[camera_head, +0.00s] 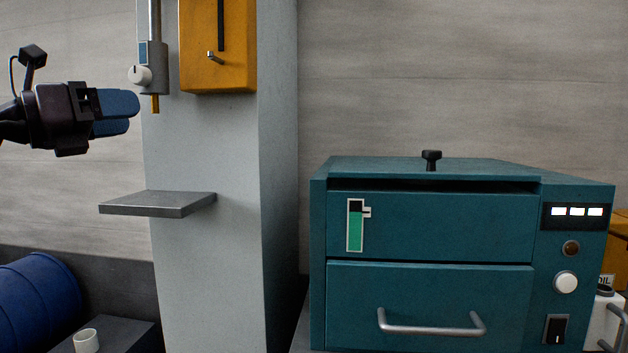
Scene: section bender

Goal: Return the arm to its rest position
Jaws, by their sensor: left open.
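My left gripper (120,114) comes in from the left edge at upper left, with dark body and blue fingers. It points right, in front of the pale wall and close to the left side of the grey column in the picture. It is open, and nothing shows between its fingers. My right gripper is not in view.
A grey column (280,180) carries a yellow box (217,75) with a lever, a cylinder with a white knob (141,75), and a flat grey shelf (158,204). A teal machine (430,228) stands right. A blue drum (38,300) and white cup (86,341) are lower left.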

